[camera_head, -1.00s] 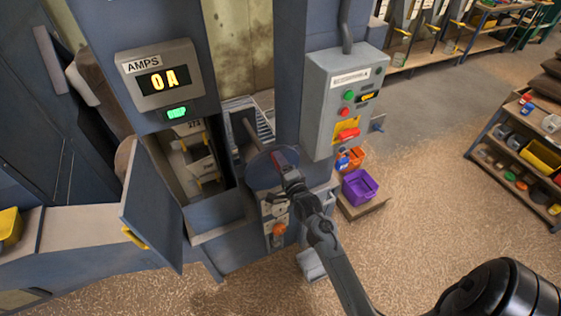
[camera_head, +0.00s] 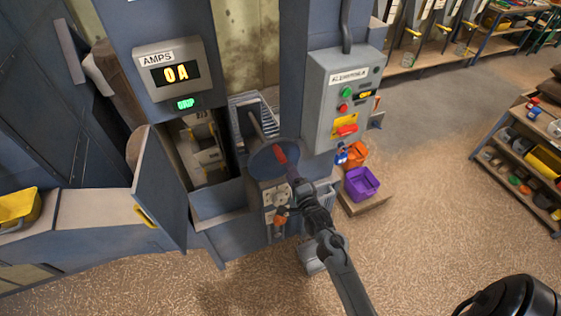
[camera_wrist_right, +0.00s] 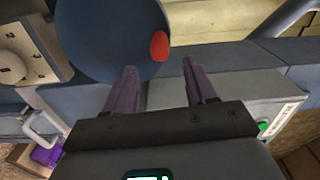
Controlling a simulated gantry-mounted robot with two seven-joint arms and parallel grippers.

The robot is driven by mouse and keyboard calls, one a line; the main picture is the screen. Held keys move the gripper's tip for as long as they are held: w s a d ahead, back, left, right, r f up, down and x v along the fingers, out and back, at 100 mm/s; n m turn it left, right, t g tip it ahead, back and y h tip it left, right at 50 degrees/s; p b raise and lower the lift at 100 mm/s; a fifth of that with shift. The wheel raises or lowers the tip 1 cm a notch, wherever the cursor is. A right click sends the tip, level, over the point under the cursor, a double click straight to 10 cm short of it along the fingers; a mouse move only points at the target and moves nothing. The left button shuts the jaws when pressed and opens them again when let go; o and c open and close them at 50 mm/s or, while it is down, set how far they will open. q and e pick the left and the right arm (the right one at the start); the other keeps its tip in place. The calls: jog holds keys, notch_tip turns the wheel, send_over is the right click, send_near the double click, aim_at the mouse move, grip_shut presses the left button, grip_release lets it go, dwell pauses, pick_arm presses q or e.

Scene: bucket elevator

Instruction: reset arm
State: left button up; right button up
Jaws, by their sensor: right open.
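My right gripper (camera_head: 287,167) is open and empty beside the blue round disk (camera_head: 261,163) on the machine's front. A red knob (camera_head: 280,153) on the disk shows just beyond the fingertips. In the right wrist view, the two fingers (camera_wrist_right: 160,80) are spread apart. The red knob (camera_wrist_right: 159,46) lies ahead of the gap between them, at the edge of the blue disk (camera_wrist_right: 105,35). I see no contact between the fingers and the knob. My left gripper is not in view.
An AMPS display (camera_head: 168,75) reads 0A. An open blue door (camera_head: 158,190) stands left of the shaft. A grey button box (camera_head: 343,98) is close on the right. Orange (camera_head: 353,154) and purple (camera_head: 361,184) bins sit below it. Open floor lies to the right.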

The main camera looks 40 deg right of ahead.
jog(key=s+a+f+n+g+y, duration=0.3)
jog(key=s+a+n+g+y, duration=0.3)
jog(key=s+a+n, duration=0.8)
jog(key=s+a+r+n+g, duration=0.1)
jog(key=s+a+n+g, duration=0.4)
jog(key=s+n+g, duration=0.6)
notch_tip(320, 180, up, 17)
jog(key=s+m+t+p, duration=0.1)
jog(key=s+t+p, duration=0.1)
jog(key=p, duration=1.5)
jog(key=shift+a+m+t, duration=0.2)
jog(key=shift+m+t, duration=0.2)
jog(key=shift+t, duration=0.4)
